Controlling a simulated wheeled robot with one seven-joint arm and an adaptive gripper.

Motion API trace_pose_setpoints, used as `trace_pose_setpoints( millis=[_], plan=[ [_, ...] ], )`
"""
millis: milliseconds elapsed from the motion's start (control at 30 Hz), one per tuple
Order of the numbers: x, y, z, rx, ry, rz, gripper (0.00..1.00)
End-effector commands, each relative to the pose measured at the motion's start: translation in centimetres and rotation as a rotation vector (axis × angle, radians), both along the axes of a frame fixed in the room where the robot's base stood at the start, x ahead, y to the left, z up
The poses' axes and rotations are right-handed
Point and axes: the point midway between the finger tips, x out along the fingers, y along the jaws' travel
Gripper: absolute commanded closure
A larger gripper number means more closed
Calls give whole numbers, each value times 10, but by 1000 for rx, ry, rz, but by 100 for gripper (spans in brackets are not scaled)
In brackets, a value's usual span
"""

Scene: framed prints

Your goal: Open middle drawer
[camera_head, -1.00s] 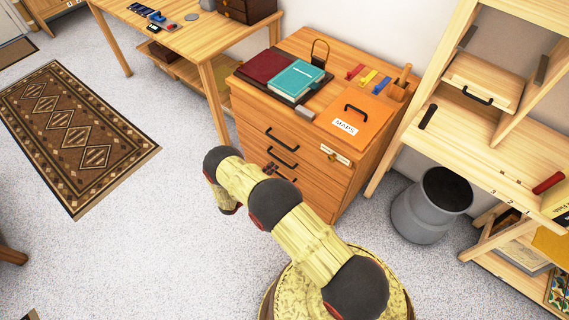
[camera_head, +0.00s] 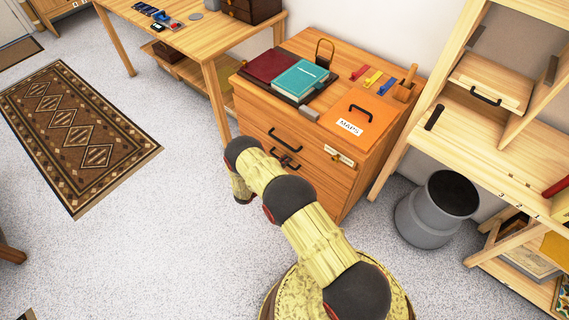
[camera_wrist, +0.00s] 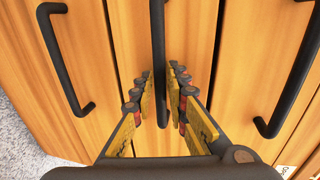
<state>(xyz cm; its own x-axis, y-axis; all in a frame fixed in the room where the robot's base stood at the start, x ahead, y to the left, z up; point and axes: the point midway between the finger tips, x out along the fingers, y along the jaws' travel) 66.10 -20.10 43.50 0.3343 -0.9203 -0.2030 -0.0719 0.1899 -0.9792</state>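The wooden drawer cabinet (camera_head: 325,182) stands with its front toward my arm. Its top drawer handle (camera_head: 286,139) is dark and bar-shaped. In the wrist view the middle drawer handle (camera_wrist: 158,50) runs between the two fingers of my gripper (camera_wrist: 160,78). The fingers are apart, one on each side of the handle, with gaps visible, so the gripper is open. The top drawer handle (camera_wrist: 292,75) is to the right and the bottom drawer handle (camera_wrist: 62,60) to the left. All drawers look shut. In the head view my arm hides most of the lower front.
On the cabinet top are a teal book (camera_head: 300,79), a red book (camera_head: 271,66) and an orange maps folder (camera_head: 357,119). A grey bin (camera_head: 424,218) and wooden shelves (camera_head: 500,140) stand to the right. A wooden table (camera_head: 185,40) is at the left back. Floor in front is clear.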

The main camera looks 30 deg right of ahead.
Motion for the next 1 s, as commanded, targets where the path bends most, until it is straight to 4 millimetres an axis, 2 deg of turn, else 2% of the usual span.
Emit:
trace_pose_setpoints(
  millis=[67,333,1000],
  plan=[
    [0,0,0,0,0,0,85],
    [0,0,0,0,-1,0,100],
    [0,1,-1,1,0,0,100]
  ],
)
